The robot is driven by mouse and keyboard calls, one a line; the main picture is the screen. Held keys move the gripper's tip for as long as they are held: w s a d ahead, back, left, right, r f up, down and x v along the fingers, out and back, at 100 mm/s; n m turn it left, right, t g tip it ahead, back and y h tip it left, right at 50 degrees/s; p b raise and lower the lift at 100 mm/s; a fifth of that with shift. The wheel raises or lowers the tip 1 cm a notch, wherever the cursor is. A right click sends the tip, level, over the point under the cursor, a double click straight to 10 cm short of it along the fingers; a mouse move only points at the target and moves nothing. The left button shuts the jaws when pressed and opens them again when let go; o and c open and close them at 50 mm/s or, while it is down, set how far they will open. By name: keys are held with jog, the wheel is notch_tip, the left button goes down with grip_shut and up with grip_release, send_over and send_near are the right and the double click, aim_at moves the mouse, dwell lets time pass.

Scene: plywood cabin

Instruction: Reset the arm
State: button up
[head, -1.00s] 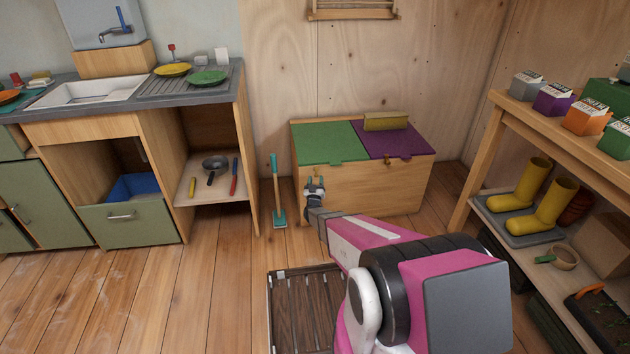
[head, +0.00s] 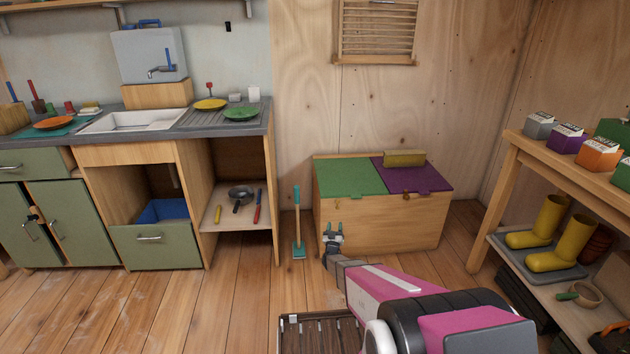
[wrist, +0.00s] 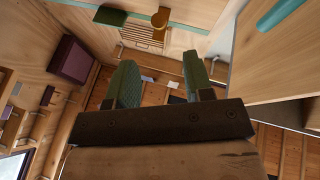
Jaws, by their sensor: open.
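My gripper (head: 334,231) is in front of the wooden chest (head: 375,222), at the end of my pink arm, which reaches in from the bottom right of the head view. Its two green fingers stand apart in the wrist view (wrist: 160,85), with nothing between them. The chest has a green lid (head: 348,179) and a purple lid (head: 413,176), both shut. I cannot tell the exact gap between my gripper and the chest front.
A teal-handled tool (head: 297,222) stands left of the chest. The sink counter (head: 190,122) is at the left, with an open drawer (head: 150,245) below. A shelf with yellow boots (head: 548,235) is at the right. A dark slatted crate (head: 315,335) lies at the bottom. Floor at the left is clear.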

jog(key=s+a+r+n+g+y, duration=0.25)
jog(key=s+r+g+y, duration=0.35)
jog(key=s+r+g, duration=0.7)
jog(key=s, duration=0.5)
jog(key=s+r+m+g, duration=0.1)
jog(key=s+r+g, duration=0.3)
jog(key=s, duration=0.6)
jog(key=s+r+m+g, duration=0.1)
jog(key=s+r+g, duration=0.4)
jog(key=s, duration=0.5)
jog(key=shift+s+d, duration=0.2)
jog(key=shift+d, duration=0.2)
jog(key=shift+f, duration=0.1)
